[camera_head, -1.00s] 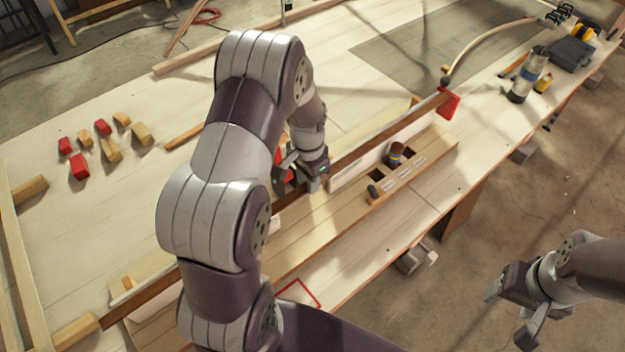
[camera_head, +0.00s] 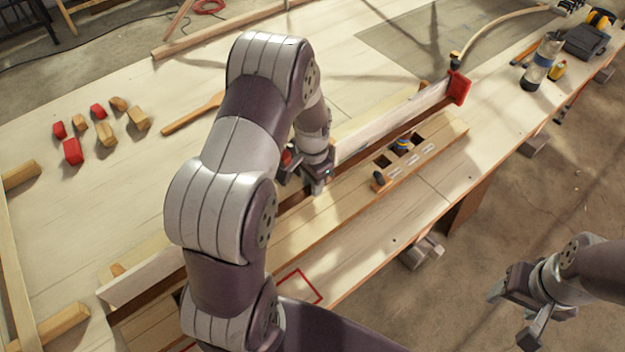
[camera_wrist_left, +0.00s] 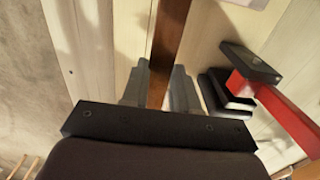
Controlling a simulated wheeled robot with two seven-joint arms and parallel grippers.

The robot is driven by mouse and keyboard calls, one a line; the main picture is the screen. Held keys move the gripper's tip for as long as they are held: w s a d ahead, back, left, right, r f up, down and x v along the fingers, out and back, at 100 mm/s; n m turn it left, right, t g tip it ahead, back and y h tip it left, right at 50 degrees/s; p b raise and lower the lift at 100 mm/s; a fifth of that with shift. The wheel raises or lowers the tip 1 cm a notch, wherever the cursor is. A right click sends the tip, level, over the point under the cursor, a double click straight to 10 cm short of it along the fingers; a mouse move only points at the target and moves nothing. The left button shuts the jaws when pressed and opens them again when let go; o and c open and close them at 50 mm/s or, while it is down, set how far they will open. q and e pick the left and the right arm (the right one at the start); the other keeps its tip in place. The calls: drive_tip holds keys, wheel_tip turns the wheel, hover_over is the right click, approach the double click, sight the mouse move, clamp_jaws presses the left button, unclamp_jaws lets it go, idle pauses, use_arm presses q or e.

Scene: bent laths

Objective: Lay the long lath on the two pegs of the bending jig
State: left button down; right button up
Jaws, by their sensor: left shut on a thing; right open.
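The long brown lath (camera_head: 153,303) runs diagonally along the front side of a long pale board (camera_head: 390,122); much of it is hidden by my left arm. My left gripper (camera_head: 308,176) is shut on the lath near its middle. In the left wrist view the lath (camera_wrist_left: 168,45) passes between the two fingers (camera_wrist_left: 160,92). Small orange-brown stubs show behind the board at its left (camera_head: 117,269) and right ends; I cannot tell whether these are the jig's pegs, or whether the lath touches any peg. My right gripper (camera_head: 518,312) is open and empty, off the table's front.
A slotted wooden holder (camera_head: 440,137) with a banded item lies in front of the board. A red piece (camera_head: 458,88) is at the board's right end. A red-handled clamp (camera_wrist_left: 275,110) is close beside the left gripper. Red and wooden blocks (camera_head: 107,135) lie at left.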

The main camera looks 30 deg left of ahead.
use_arm(q)
drive_tip(key=shift+f+b, duration=0.35)
drive_tip(key=shift+f, duration=0.2)
drive_tip(key=c, duration=0.6)
unclamp_jaws()
drive_tip(key=shift+r+p, duration=2.5)
drive_tip(key=shift+r, duration=0.5)
wheel_tip(320, 180, up, 7)
drive_tip(key=p, duration=0.5)
drive_tip(key=shift+p, duration=0.4)
